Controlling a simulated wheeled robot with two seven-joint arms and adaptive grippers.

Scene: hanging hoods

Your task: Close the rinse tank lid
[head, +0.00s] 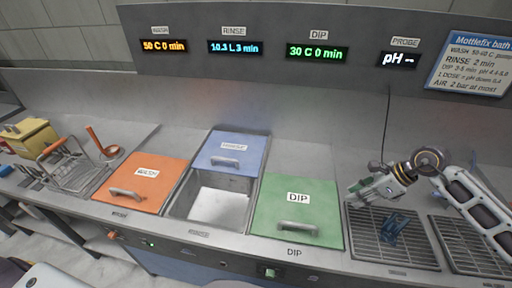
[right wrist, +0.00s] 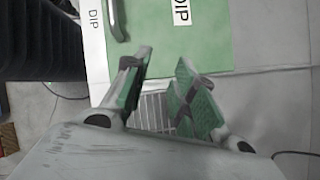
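The blue rinse lid (head: 230,147) lies toward the back of the rinse tank (head: 207,204), between the orange and green lids, with its handle (head: 225,162) near its front edge. The front part of the tank is open and shows a pale inside. My right gripper (head: 354,190) is above the drain grate, right of the green dip lid and well away from the blue lid. In the right wrist view its two fingers (right wrist: 160,88) are apart with nothing between them. My left gripper does not show.
The orange wash lid (head: 143,183) and green dip lid (head: 298,212) are flat, each with a raised handle. A blue object (head: 394,229) lies on the grate (head: 370,240). A wire rack (head: 75,170), orange ladle (head: 103,146) and yellow box (head: 28,138) stand at left.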

